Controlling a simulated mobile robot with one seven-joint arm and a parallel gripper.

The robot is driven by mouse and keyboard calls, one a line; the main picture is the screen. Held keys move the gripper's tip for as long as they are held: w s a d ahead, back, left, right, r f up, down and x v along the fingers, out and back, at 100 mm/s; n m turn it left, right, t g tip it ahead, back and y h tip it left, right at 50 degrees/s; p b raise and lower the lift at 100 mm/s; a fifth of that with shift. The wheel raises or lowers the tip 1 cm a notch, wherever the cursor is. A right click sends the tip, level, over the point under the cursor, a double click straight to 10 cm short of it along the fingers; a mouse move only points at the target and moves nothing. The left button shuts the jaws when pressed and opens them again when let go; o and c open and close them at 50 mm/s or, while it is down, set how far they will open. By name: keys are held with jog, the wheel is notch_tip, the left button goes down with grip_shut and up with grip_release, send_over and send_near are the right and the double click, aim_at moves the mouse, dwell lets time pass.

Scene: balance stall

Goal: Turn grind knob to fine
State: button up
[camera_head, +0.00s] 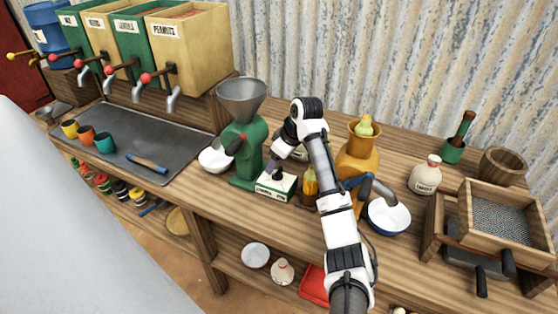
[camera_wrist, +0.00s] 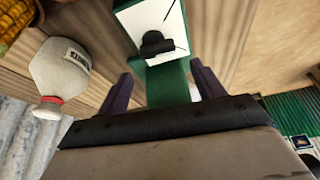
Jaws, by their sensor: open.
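The green grinder (camera_head: 249,150) with a grey funnel hopper stands on the wooden counter. A white panel (camera_head: 285,187) with small black lettering sits at its front right. The dark grind knob (camera_head: 278,175) is on that panel. In the wrist view the black knob (camera_wrist: 156,43) shows on the white panel, with a thin dark line beside it. My gripper (camera_head: 272,165) is close to the knob. In the wrist view my gripper (camera_wrist: 164,84) has its two purple fingers spread, with nothing between them but the view of green below the panel. The knob lies beyond the fingertips.
A white bowl (camera_head: 215,160) sits left of the grinder. A labelled white bottle (camera_wrist: 60,68) is near my gripper. A metal tray (camera_head: 130,140) with cups lies left.

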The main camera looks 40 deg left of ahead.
aim_at(279, 176)
notch_tip(279, 176, up, 16)
jog(key=shift+r+p, duration=0.2)
jog(key=shift+p, duration=0.1)
